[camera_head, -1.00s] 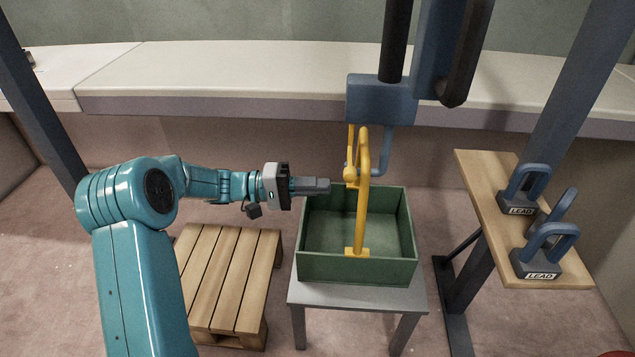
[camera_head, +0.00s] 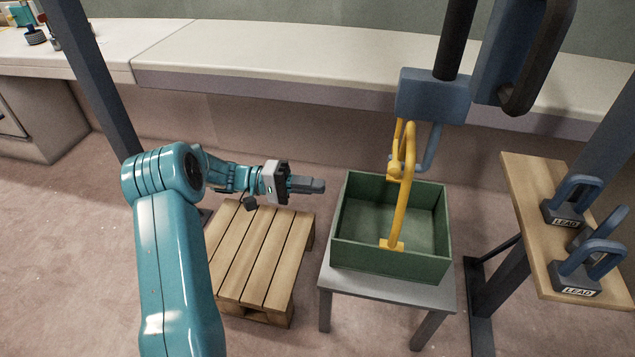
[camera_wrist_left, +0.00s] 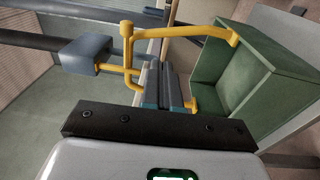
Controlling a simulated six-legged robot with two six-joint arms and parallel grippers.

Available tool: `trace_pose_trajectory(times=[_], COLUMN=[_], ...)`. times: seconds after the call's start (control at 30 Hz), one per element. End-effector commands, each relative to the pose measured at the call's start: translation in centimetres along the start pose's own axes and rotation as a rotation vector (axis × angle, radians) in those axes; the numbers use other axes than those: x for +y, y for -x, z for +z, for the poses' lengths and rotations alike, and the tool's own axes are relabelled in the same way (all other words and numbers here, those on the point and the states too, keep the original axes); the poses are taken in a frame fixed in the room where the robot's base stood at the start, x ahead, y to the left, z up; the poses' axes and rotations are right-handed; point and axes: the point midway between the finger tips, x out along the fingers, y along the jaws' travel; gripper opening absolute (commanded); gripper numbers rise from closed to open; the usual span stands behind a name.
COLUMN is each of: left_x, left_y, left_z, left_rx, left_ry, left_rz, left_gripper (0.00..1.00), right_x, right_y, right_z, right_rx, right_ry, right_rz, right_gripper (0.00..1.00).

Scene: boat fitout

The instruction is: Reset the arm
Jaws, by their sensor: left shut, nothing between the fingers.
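My left arm comes in from the left in the head view. Its gripper (camera_head: 306,185) is shut and empty, level, pointing right. It is to the left of the green box (camera_head: 347,255) and appears apart from it. The shut fingers (camera_wrist_left: 168,88) also show in the left wrist view, with the yellow handle (camera_wrist_left: 185,31) and the green box (camera_wrist_left: 262,62) beyond them. My right gripper is not in view.
The green box stands on a grey stool (camera_head: 388,292), with its yellow handle (camera_head: 405,190) by a blue hook block (camera_head: 432,95). A wooden pallet (camera_head: 262,255) lies below my gripper. Several lead weights (camera_head: 575,277) sit on a wooden shelf (camera_head: 535,215) at right. A long white counter runs behind.

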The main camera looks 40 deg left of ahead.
Motion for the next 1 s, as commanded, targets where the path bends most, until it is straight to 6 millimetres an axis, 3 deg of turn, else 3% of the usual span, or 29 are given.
trace_pose_trajectory(times=[0.4,0.5,0.57,0.67,0.8,0.9,1.0], left_x=[0.0,-1.5,-3.6,-9.1,-18.0,-23.6,-27.2], left_y=[0.1,-1.0,-2.5,-5.9,-9.6,-10.5,-10.2], left_z=[0.0,0.5,1.3,4.2,11.3,17.4,21.9], left_rx=[0.000,-0.013,-0.034,-0.094,-0.205,-0.285,-0.334], left_ry=[0.002,0.047,0.107,0.248,0.395,0.393,0.293], left_rz=[-0.002,-0.038,-0.099,-0.274,-0.625,-0.909,-1.129], left_gripper=[0.00,0.00,0.00,0.00,0.00,0.00,0.00], right_x=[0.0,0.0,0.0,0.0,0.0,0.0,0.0], right_y=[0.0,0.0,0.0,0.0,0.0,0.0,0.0], right_z=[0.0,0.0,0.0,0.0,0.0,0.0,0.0], right_rx=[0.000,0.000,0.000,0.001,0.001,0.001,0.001], right_ry=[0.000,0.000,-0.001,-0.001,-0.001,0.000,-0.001], right_rz=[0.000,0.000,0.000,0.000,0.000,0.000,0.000], right_gripper=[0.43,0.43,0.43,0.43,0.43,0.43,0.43])
